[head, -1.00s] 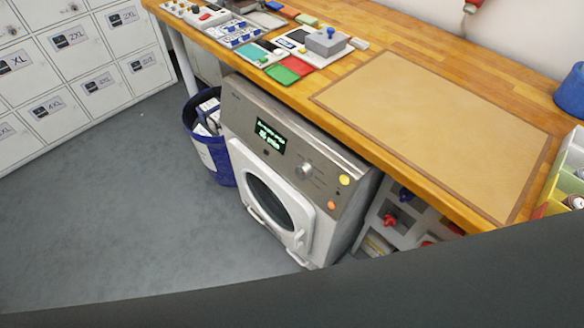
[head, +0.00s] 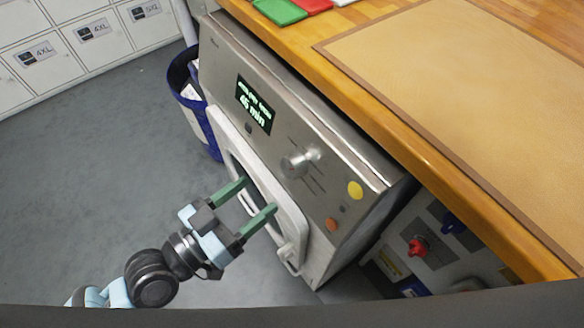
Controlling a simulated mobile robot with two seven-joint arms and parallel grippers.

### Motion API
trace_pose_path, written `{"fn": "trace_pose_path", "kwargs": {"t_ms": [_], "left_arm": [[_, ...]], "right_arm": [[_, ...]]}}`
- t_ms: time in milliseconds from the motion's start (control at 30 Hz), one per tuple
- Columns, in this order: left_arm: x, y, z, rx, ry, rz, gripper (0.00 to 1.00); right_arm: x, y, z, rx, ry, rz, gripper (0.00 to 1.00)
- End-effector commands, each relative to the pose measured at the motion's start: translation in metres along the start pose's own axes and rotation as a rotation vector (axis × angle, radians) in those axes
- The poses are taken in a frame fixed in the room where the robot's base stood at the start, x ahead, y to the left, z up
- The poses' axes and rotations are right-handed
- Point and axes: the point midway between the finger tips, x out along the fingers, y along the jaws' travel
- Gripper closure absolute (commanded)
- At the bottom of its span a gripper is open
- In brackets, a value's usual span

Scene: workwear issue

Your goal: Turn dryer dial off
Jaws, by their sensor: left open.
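The dryer (head: 330,130) stands under the wooden counter, its grey control panel facing up and left. The round silver dial (head: 298,163) sits on the panel between the lit display (head: 254,105), which reads about 45 min, and a yellow button (head: 355,190). An orange button (head: 331,224) is below the yellow one. My left gripper (head: 253,197) is open and empty, its two green fingers in front of the dryer door (head: 290,222), apart from the dial and below it in the picture. My right gripper is not in view.
The wooden counter (head: 440,155) with a tan mat (head: 480,80) overhangs the dryer. A blue bin (head: 186,75) stands beside the dryer's left side. A shelf with red (head: 417,247) and blue knobs is at the right. Grey floor is clear at left.

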Motion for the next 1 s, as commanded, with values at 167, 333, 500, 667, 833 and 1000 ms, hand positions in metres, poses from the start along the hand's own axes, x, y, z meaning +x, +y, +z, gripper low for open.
{"fn": "trace_pose_path", "kwargs": {"t_ms": [167, 333, 500, 667, 833, 1000], "left_arm": [[0.001, 0.0, -0.002, 0.001, 0.003, 0.004, 0.37], [0.01, 0.0, -0.003, 0.002, 0.006, 0.002, 0.37], [0.033, 0.0, -0.003, 0.0, 0.006, 0.002, 0.37], [0.055, 0.0, -0.003, 0.001, 0.005, 0.002, 0.37], [0.072, 0.0, -0.002, 0.002, 0.004, 0.001, 0.37], [0.078, 0.0, -0.001, 0.002, 0.001, 0.002, 0.37]], "right_arm": [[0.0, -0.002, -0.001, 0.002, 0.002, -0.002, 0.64], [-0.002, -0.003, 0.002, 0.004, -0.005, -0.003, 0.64], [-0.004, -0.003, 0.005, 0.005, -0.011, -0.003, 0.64], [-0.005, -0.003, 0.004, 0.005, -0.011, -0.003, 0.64], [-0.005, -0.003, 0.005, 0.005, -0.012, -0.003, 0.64], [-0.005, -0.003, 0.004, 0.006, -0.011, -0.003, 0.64]]}}
